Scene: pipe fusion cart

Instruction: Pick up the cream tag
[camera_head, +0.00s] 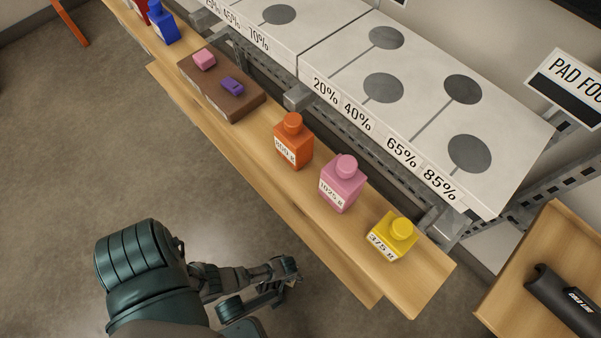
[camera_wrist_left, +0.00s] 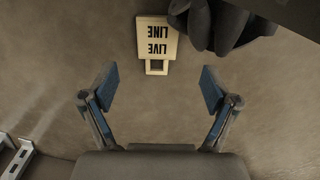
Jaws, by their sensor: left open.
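The cream tag (camera_wrist_left: 157,42) shows in the left wrist view, ahead of my left gripper at the top middle. It is a flat plate with dark letters reading LIVE LINE upside down, and a square loop (camera_wrist_left: 157,67) on its near end. My left gripper (camera_wrist_left: 159,84) is open and empty, its two blue-padded fingers spread wide on either side of the loop's line and apart from the tag. In the head view my left gripper (camera_head: 262,290) is low, left of the wooden shelf. I cannot make out the tag there. My right gripper is in neither view.
A dark lobed object (camera_wrist_left: 226,24) lies against the tag's right side. The wooden shelf (camera_head: 375,283) holds orange (camera_head: 293,143), pink (camera_head: 342,184) and yellow (camera_head: 392,238) bottles and a brown block (camera_head: 232,103). Open floor (camera_head: 90,150) lies left of the shelf.

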